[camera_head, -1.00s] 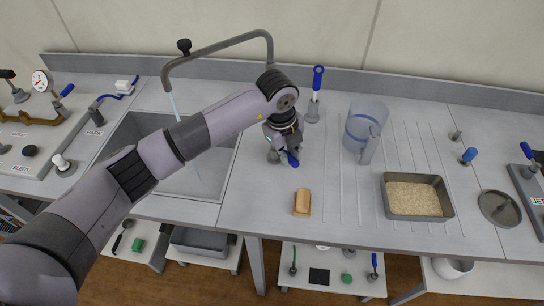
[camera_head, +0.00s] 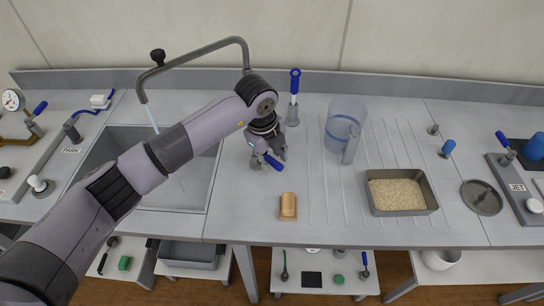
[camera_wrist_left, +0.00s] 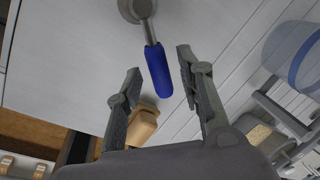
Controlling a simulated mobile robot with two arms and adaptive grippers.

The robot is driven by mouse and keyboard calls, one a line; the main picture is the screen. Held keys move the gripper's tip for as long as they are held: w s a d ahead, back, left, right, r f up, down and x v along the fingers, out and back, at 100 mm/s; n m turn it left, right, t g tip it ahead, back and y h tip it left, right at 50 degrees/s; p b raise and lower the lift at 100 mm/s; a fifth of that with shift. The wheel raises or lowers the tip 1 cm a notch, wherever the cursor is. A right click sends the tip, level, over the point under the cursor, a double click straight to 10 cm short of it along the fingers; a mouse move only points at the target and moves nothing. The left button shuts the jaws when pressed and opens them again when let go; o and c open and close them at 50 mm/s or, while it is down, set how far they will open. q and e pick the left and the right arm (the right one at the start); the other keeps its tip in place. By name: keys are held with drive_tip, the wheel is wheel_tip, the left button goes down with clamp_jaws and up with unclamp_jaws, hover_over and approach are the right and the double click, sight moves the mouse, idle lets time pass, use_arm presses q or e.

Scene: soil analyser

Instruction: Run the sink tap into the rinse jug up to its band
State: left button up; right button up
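The tap (camera_head: 200,50) arches over the sink (camera_head: 205,195), and a thin pale-blue water stream (camera_head: 152,118) falls from its spout into the sink. The clear rinse jug (camera_head: 346,112) stands upright on the ribbed drainer, right of the sink and away from the stream; a blue band circles it, and it also shows in the left wrist view (camera_wrist_left: 290,45). My left gripper (camera_head: 268,158) is low over a blue-handled lever (camera_head: 273,163) beside the sink. In the left wrist view, the open fingers (camera_wrist_left: 160,62) lie either side of the blue handle (camera_wrist_left: 158,72), with gaps. My right gripper is not seen.
A tan block (camera_head: 288,206) lies in front of the lever. A grey tray of granules (camera_head: 402,212) and a round lid (camera_head: 482,197) are to the right. A blue-topped upright tool (camera_head: 294,95) stands behind the lever. The ribbed drainer around the jug is mostly clear.

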use_arm(q)
wheel_tip(320, 180, up, 12)
drive_tip(key=s+a, duration=0.1)
drive_tip(key=shift+s+a+f, duration=0.15)
drive_tip(key=shift+s+a, duration=0.15)
drive_tip(key=shift+a, duration=0.05)
drive_tip(key=shift+s+f, duration=0.1)
idle(0.6)
